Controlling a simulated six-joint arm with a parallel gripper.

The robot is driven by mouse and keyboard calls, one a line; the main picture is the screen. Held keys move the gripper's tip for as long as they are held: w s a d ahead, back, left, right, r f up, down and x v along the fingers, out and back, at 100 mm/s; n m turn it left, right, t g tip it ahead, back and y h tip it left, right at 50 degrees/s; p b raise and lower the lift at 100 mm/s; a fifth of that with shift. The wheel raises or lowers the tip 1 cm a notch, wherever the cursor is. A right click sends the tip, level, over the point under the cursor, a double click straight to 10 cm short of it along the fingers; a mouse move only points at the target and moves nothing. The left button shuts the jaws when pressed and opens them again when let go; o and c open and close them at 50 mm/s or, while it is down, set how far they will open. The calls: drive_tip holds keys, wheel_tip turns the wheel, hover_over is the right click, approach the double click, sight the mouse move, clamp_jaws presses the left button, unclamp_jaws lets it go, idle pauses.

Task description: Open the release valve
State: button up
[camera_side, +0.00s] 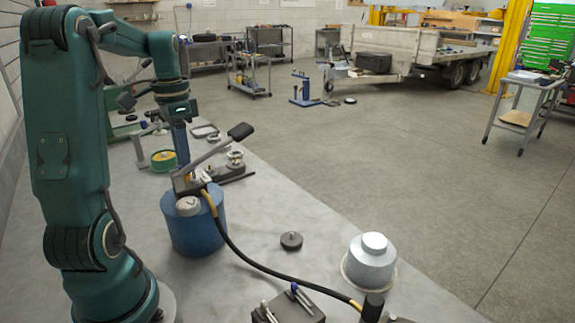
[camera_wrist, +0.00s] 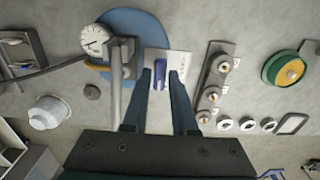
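A hand pump with a blue round body (camera_side: 193,232) stands on the grey bench. It carries a dial gauge (camera_wrist: 95,38), which also shows in the side view (camera_side: 188,206), and a long lever with a black grip (camera_side: 240,131). In the wrist view a small blue handle (camera_wrist: 161,72), which looks like the release valve, lies beside the pump's lever. My gripper (camera_wrist: 160,76) is open. Its two fingers are on either side of the blue handle in that view, with gaps visible; their height difference is unclear. In the side view my gripper (camera_side: 183,165) points down behind the lever, hiding the handle.
A black hose (camera_side: 265,267) runs from the pump across the bench. A silver cylinder (camera_side: 371,260) and a small black knob (camera_side: 291,240) stand to the right. A manifold (camera_wrist: 213,85) and a green-yellow round part (camera_wrist: 285,70) lie near my gripper.

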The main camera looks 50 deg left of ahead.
drive_tip(key=shift+o, duration=0.9)
drive_tip(key=shift+r, duration=2.55)
